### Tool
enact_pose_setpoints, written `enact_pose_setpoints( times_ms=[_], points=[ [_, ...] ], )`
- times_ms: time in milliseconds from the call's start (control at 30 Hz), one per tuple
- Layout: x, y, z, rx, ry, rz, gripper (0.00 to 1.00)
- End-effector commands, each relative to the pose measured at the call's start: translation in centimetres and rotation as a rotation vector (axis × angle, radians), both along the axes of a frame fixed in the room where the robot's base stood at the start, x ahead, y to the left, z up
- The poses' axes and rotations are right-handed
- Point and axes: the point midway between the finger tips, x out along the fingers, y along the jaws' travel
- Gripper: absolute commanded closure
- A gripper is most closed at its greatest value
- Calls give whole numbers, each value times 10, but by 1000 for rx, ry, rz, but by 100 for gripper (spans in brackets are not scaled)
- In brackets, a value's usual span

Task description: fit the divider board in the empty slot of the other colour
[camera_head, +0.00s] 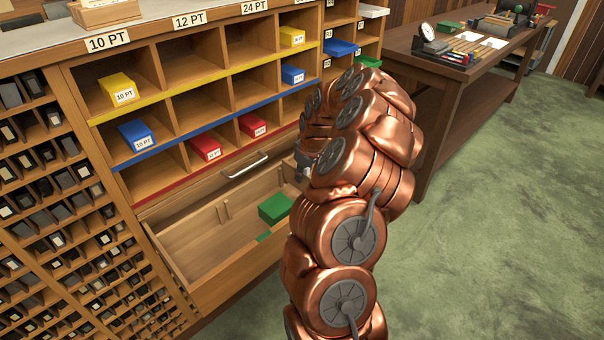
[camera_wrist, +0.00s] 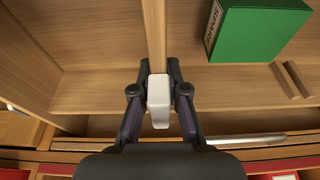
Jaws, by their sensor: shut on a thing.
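In the wrist view my gripper (camera_wrist: 158,92) is shut on the white tab of the divider board (camera_wrist: 154,38). The board is pale wood, seen nearly edge-on, running away from the fingers over the open drawer (camera_head: 190,230). I cannot tell whether its lower edge touches the drawer floor or sits in a slot. A green box (camera_head: 275,208) lies in the drawer; it also shows in the wrist view (camera_wrist: 250,30), right of the board. Two wooden strips (camera_wrist: 291,80) form a slot on the drawer wall. A small green mark (camera_head: 263,237) shows near the drawer front.
Above the drawer, cubbyholes with yellow, blue and red shelf strips hold coloured boxes, including a red box (camera_head: 205,148) and a blue box (camera_head: 137,135). A workbench (camera_head: 440,60) stands at the right. Green floor (camera_head: 500,220) is open at the right.

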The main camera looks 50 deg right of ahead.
Motion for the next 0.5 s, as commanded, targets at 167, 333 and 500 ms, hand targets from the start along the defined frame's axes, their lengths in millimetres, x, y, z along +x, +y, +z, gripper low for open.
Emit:
enact_pose_setpoints(
  times_ms=[167,333,500],
  points=[
    [0,0,-4,0,0,0,100],
    [0,0,-7,0,0,0,100],
    [0,0,-11,0,0,0,100]
  ],
)
